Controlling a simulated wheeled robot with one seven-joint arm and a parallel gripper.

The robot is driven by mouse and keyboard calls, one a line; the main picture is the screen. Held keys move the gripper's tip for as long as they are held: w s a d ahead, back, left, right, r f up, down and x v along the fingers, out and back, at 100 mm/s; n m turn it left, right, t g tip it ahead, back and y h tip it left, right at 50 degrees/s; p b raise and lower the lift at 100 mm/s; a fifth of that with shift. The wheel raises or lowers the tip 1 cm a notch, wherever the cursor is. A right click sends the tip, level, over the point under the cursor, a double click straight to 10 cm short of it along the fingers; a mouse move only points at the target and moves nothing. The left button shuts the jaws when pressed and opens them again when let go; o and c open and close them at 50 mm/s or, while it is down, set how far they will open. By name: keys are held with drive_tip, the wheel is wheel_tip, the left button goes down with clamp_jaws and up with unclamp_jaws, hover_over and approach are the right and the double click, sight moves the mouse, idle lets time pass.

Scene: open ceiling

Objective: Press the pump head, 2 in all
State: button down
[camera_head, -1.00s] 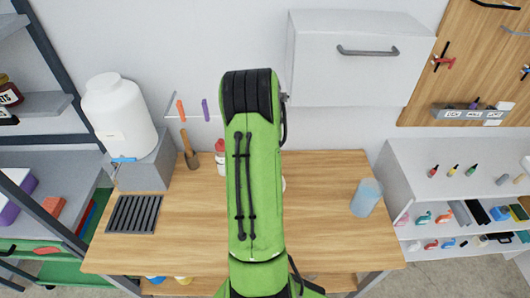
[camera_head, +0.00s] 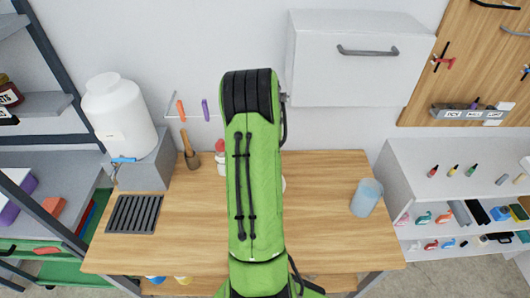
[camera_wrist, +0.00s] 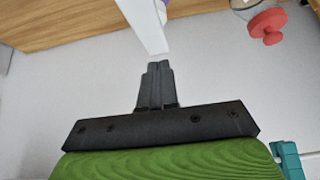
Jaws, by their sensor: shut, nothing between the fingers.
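A whitish bottle (camera_head: 222,168) with a red top (camera_head: 220,146) stands on the wooden table near the wall, partly hidden by my green arm. In the wrist view a red, round pump head (camera_wrist: 267,23) on a clear or pale container (camera_wrist: 245,5) shows at the upper right; it looks like the same bottle, cut off by the frame edge. My gripper (camera_wrist: 157,68) has its dark fingers together and empty, left of the red head and apart from it in the picture. The head view hides the gripper behind my arm.
A white rail (camera_wrist: 145,25) lies just beyond the fingertips in the wrist view. A wooden pot with a tool (camera_head: 192,158), a large white tank (camera_head: 118,115), a dark grate (camera_head: 134,214) and a blue cup (camera_head: 366,197) are on or beside the table (camera_head: 320,220). A cabinet hangs above.

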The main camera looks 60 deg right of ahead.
drive_tip(key=shift+f, duration=0.15)
drive_tip(key=shift+f+b, duration=1.45)
drive_tip(key=shift+b, duration=0.2)
drive_tip(key=shift+r+p, duration=0.9)
drive_tip(key=shift+r, duration=0.7)
drive_tip(key=shift+f, duration=0.1)
